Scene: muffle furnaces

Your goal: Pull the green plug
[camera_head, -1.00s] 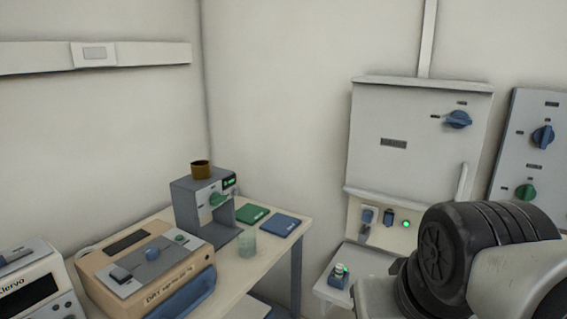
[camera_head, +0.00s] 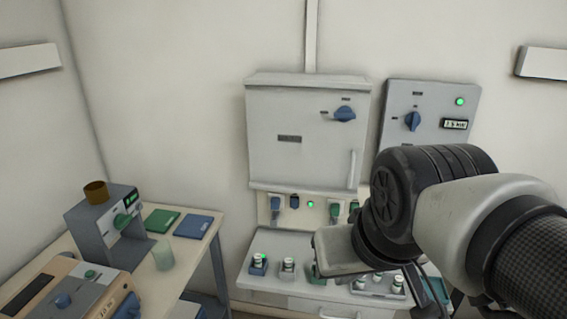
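A green plug (camera_head: 335,211) shows on the socket strip below the grey wall cabinet, right of a small green light. A second green piece (camera_head: 354,208) sits just right of it, partly cut off by my arm. I cannot tell for sure which is the plug in question. A grey-blue plug (camera_head: 275,207) and a blue one (camera_head: 294,201) sit left of the light. My arm comes in from the right. My gripper (camera_head: 335,252) shows as a pale grey block below and in front of the green plug, apart from it in the picture. Its fingers cannot be made out.
A shelf (camera_head: 250,283) below the strip holds several small capped vials, some behind my gripper. A tray (camera_head: 372,292) with vials lies at its right. The side table (camera_head: 195,255) at left carries instruments and a glass beaker (camera_head: 163,254).

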